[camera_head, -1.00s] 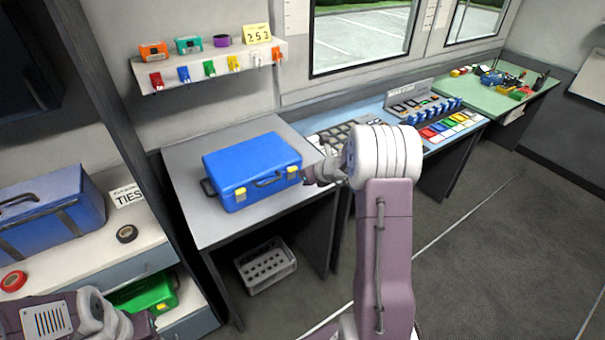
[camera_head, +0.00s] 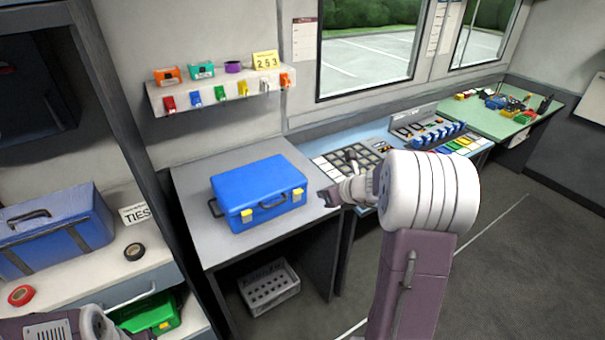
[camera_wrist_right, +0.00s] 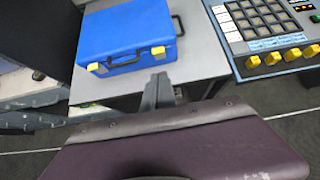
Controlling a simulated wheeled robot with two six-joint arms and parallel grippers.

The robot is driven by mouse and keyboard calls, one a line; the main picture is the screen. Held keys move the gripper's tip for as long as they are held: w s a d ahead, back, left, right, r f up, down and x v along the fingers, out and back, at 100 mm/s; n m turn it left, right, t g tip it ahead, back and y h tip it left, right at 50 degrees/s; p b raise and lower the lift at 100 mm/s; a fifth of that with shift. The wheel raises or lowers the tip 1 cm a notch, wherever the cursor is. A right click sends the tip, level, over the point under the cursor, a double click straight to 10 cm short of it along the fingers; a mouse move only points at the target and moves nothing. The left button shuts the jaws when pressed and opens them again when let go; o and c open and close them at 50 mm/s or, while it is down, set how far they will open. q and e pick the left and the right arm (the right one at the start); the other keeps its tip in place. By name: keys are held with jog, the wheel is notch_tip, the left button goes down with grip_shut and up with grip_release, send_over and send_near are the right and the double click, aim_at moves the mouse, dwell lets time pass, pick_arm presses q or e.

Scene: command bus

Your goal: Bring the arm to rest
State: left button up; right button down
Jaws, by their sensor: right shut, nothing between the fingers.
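My right arm rises from the bottom right of the head view, and its gripper (camera_head: 328,197) is just right of the blue case, apart from it. In the right wrist view my right gripper (camera_wrist_right: 158,80) is shut and empty, in front of the case near the grey table's edge. The blue case (camera_head: 258,187) lies closed on the grey table (camera_head: 190,178), with yellow latches and a dark handle. It also shows in the right wrist view (camera_wrist_right: 125,32). Part of my left arm shows at the bottom left; its gripper is not clearly visible.
A control panel (camera_head: 350,160) with keys adjoins the grey table. A grey crate (camera_head: 270,290) stands under the table. At left, a shelf holds a blue bag (camera_head: 55,230), tape rolls and a TIES card (camera_head: 135,214). The floor at right is clear.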

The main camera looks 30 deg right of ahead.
jog(key=a+r+n+y, duration=0.2)
jog(key=a+n, duration=0.1)
jog(key=a, duration=0.6)
jog(key=s+a+f+n+g+y, duration=0.1)
jog(key=s+a+f+n+g, duration=0.4)
jog(key=s+a+n, duration=0.45)
jog(key=s+d+f+n+g+h, duration=0.1)
jog(key=s+f+n+h, duration=0.1)
jog(key=s+n, duration=0.4)
jog(key=s+f+n+g+h, duration=0.1)
jog(key=s+f+n, duration=0.3)
jog(key=n, duration=1.2)
jog(key=shift+s+d+f+g+h, duration=0.35)
jog(key=shift+s+f+g+h, duration=0.05)
jog(key=shift+s+g, duration=0.45)
jog(key=shift+d, duration=0.1)
